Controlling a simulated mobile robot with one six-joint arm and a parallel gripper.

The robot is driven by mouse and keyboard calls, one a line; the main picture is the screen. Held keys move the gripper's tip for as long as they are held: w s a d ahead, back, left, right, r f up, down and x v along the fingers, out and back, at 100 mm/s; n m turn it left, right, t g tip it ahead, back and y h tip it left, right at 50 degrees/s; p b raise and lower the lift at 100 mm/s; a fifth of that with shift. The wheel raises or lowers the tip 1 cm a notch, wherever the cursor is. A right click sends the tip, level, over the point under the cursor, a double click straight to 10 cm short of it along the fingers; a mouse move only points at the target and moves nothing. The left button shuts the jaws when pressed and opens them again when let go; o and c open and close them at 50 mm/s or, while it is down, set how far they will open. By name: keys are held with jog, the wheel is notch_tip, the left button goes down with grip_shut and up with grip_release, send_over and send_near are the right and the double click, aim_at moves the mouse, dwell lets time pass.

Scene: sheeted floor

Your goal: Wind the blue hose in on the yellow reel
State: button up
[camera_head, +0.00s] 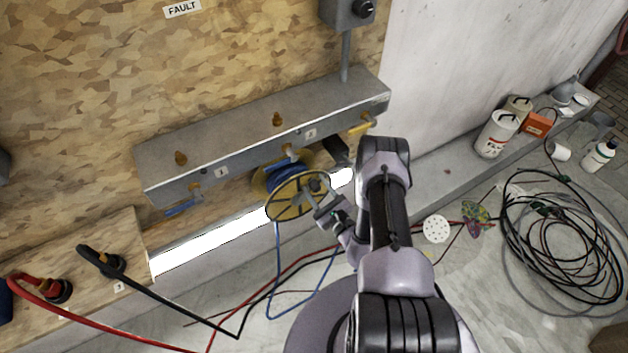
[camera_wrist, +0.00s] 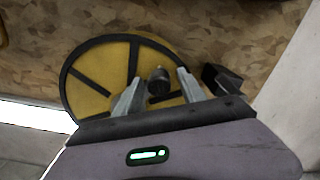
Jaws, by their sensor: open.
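The yellow reel (camera_head: 287,205) is mounted under a grey metal rail on the wall. Blue hose (camera_head: 283,174) is wound on its drum, and a loose length (camera_head: 277,262) hangs from it in a loop to the floor. In the wrist view the reel's yellow face (camera_wrist: 92,98) with dark spokes fills the middle. A dark crank knob (camera_wrist: 159,82) stands out from that face. My gripper (camera_wrist: 156,88) is open, with one finger on each side of the knob; I cannot tell whether they touch it. In the head view my gripper (camera_head: 325,207) is at the reel's right side.
The grey rail (camera_head: 262,135) with several taps runs above the reel. Red and black cables (camera_head: 236,336) cross the floor below. A coil of black hose (camera_head: 560,240) and cans (camera_head: 497,133) stand to the right. A dark block (camera_wrist: 221,78) sits right of the reel.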

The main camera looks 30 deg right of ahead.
jog(key=shift+s, duration=0.1)
grip_shut()
dwell(1.3)
